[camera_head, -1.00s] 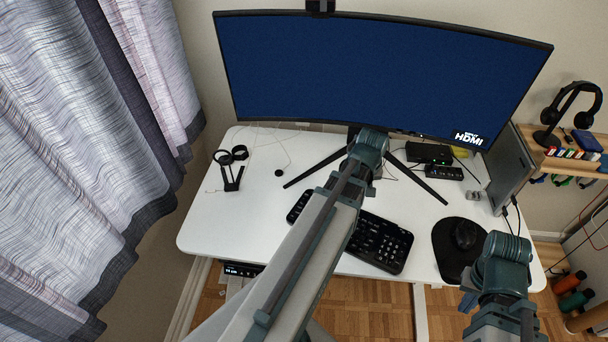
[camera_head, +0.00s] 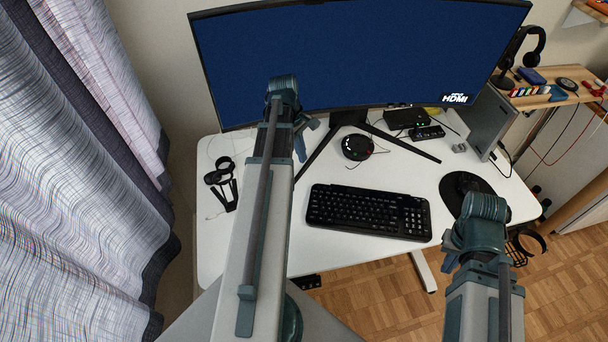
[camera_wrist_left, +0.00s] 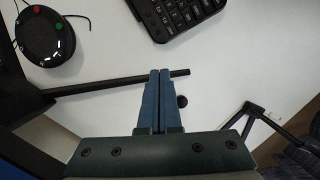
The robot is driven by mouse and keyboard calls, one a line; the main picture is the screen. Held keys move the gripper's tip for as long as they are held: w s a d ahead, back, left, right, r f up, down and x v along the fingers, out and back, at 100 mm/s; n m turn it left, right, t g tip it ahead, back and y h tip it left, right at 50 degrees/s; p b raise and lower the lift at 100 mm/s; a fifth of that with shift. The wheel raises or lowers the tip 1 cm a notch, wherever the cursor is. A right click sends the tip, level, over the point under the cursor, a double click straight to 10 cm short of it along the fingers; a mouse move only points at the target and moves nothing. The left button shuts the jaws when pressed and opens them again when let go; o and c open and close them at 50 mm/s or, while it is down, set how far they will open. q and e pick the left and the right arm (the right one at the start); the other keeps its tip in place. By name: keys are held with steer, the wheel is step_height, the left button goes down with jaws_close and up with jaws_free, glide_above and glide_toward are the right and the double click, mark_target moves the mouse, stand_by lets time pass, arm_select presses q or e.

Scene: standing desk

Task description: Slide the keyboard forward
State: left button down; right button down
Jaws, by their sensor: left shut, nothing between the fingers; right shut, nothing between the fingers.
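The black keyboard (camera_head: 368,211) lies flat on the white desk, near its front edge, right of my left arm. Its corner also shows at the top of the left wrist view (camera_wrist_left: 178,12). My left gripper (camera_head: 303,138) is over the back of the desk, left of the monitor stand, beyond the keyboard. In the left wrist view its blue fingers (camera_wrist_left: 160,85) are together and empty, apart from the keyboard.
The monitor (camera_head: 350,55) stands behind on splayed black legs (camera_head: 400,142). A round black device (camera_head: 357,147) sits between keyboard and monitor. A mouse pad (camera_head: 453,187) lies right, partly hidden by my right arm. Black rings on a stand (camera_head: 222,180) are left.

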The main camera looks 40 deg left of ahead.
mark_target(319, 187)
arm_select(q)
steer(key=shift+d+f, duration=0.1)
steer(key=b+x, duration=1)
stand_by(0.4)
steer(key=shift+w+d, duration=0.15)
steer(key=shift+d, duration=1.65)
steer(key=shift+r, duration=0.2)
steer(key=p+v, duration=0.9)
steer(key=p, duration=0.1)
steer(key=shift+r, duration=0.4)
